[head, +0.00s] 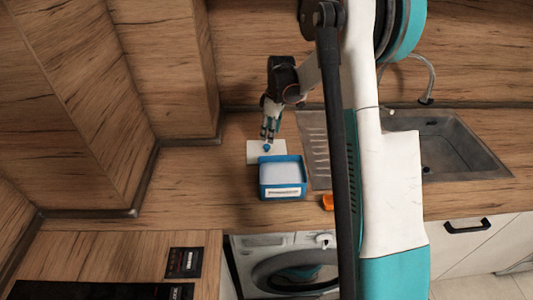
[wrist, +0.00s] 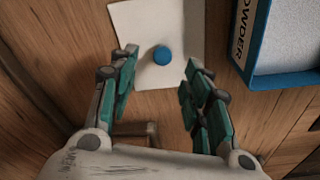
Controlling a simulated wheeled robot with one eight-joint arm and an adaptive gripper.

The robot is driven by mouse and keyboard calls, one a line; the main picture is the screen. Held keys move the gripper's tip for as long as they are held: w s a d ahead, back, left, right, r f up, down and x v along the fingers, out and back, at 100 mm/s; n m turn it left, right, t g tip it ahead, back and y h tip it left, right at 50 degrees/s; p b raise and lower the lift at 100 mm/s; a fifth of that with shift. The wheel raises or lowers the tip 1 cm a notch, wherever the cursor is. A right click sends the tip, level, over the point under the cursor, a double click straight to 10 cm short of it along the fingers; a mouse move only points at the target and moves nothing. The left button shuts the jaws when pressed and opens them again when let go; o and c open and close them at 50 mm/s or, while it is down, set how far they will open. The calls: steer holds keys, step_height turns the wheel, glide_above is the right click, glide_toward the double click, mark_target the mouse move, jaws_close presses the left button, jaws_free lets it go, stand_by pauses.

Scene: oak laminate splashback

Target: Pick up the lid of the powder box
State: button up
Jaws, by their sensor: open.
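The powder box (head: 263,186) is blue, open-topped and full of white powder, with a label on its front wall. It stands on the wooden counter. Its lid (head: 252,154) is a flat white plate with a round blue knob (head: 266,147), lying on the counter just behind and left of the box. In the wrist view the lid (wrist: 139,30) and knob (wrist: 162,55) show between my fingertips, and a corner of the box (wrist: 290,79) is at the upper right. My gripper (head: 269,136) is open over the lid; it also shows in the wrist view (wrist: 162,62). I cannot tell its exact height above the knob.
A ribbed drainboard (head: 314,150) and a sink (head: 446,150) are to the right. A small orange object (head: 327,202) lies by the front edge, right of the box. Wooden walls rise behind and left. The counter left of the lid is clear. A washing machine (head: 290,270) is below.

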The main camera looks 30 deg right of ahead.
mark_target(267, 146)
steer(key=shift+w+a+f+b, duration=0.1)
steer(key=shift+a+f+b, duration=0.15)
steer(key=shift+f, duration=0.9)
steer(key=shift+w+a+f+b, duration=0.1)
steer(key=shift+f+b, duration=0.25)
steer(key=shift+f, duration=0.85)
steer(key=shift+w+a+f+b, duration=0.1)
steer(key=shift+a+f+b, duration=0.15)
steer(key=shift+f, duration=0.9)
steer(key=shift+s, duration=0.1)
steer(key=c, duration=1)
